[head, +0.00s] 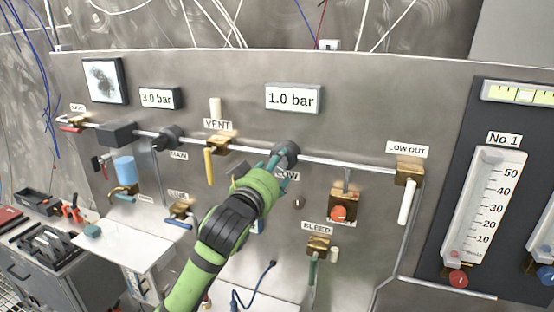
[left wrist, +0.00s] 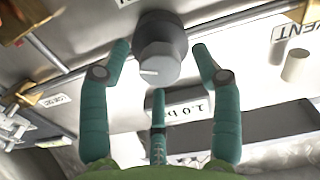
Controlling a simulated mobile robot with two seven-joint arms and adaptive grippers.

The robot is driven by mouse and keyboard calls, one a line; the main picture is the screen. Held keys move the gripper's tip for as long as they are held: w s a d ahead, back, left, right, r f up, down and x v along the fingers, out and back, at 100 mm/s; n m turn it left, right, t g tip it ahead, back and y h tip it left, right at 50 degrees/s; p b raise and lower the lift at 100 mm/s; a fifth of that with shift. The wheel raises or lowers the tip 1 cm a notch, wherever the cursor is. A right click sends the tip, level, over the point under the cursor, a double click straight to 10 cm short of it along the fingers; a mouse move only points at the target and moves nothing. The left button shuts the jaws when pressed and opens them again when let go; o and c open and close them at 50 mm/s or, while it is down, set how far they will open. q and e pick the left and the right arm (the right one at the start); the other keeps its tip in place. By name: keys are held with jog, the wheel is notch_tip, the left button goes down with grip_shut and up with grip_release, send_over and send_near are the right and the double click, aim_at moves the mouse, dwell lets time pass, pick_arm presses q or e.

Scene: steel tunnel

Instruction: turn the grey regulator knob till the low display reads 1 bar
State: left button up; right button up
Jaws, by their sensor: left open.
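The grey regulator knob (head: 288,151) sits on the pipe at the middle of the panel, above a partly hidden label. In the left wrist view the knob (left wrist: 157,50) shows a white pointer line on its face. The low display (head: 292,98) above it reads 1.0 bar; it also shows upside down in the left wrist view (left wrist: 196,108). My left gripper (head: 279,170) is open at the knob. In the left wrist view its teal fingers (left wrist: 162,62) stand on either side of the knob and below it, with gaps showing. My right gripper is not in view.
A second display (head: 157,98) reads 3.0 bar. The yellow-handled vent valve (head: 209,164) is left of the knob. The bleed valve (head: 318,246) and an orange-knobbed fitting (head: 339,212) are lower right. The low out valve (head: 409,174) is farther right.

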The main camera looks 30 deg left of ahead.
pick_arm(q)
jog(key=shift+x, duration=0.8)
jog(key=c, duration=1.1)
jog(key=shift+c, duration=0.3)
jog(key=o, duration=1.2)
jog(key=shift+c, duration=0.2)
